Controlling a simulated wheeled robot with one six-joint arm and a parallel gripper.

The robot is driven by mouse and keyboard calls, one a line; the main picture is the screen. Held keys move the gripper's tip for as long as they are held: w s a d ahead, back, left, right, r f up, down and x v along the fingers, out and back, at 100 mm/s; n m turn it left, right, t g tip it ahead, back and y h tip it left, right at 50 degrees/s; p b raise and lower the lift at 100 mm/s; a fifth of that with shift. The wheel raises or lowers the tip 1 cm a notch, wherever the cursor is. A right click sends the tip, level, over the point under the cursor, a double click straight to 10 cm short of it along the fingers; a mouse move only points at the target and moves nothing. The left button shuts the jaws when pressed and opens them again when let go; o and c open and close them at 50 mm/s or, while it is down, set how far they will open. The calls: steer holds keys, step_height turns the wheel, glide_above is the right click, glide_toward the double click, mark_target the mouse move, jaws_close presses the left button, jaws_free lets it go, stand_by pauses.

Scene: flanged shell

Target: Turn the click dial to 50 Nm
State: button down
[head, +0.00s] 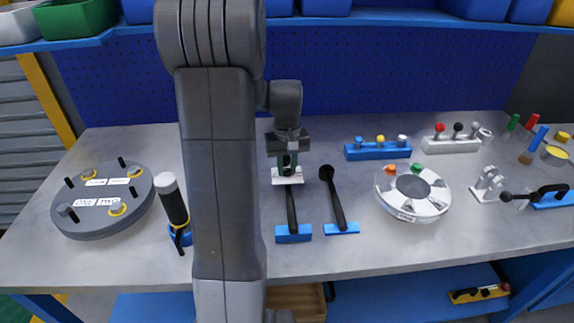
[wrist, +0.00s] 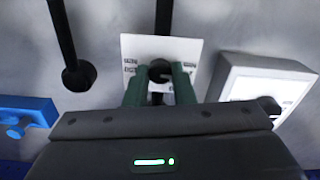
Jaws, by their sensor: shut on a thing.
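The click dial is a dark round knob (wrist: 160,71) on a white plate (wrist: 184,50) with small printed marks, too small to read. In the head view the plate (head: 296,180) lies on the bench just right of my arm. My gripper (head: 287,163) points down over it. In the wrist view its green fingers (wrist: 160,84) are shut on the knob, one on each side. The fingers and palm hide part of the knob and the near part of the plate, so I cannot tell its setting.
Two black-handled tools lie close by, one (head: 337,205) just right of the plate. A white box (wrist: 275,78) stands beside the plate in the wrist view. A blue rack (head: 376,151) and a round white housing (head: 421,211) are further right, a grey flanged disc (head: 90,222) left.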

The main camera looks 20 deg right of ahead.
mark_target(287, 170)
steer(key=m+p, duration=0.1)
steer(key=m, duration=0.4)
steer(key=m+p, duration=0.1)
steer(key=m, duration=0.4)
steer(key=shift+m, duration=0.3)
stand_by(0.4)
steer(key=c, duration=1.2)
jaws_free()
steer(key=shift+r, duration=0.1)
step_height(287, 170, up, 14)
steer(key=shift+f, duration=0.3)
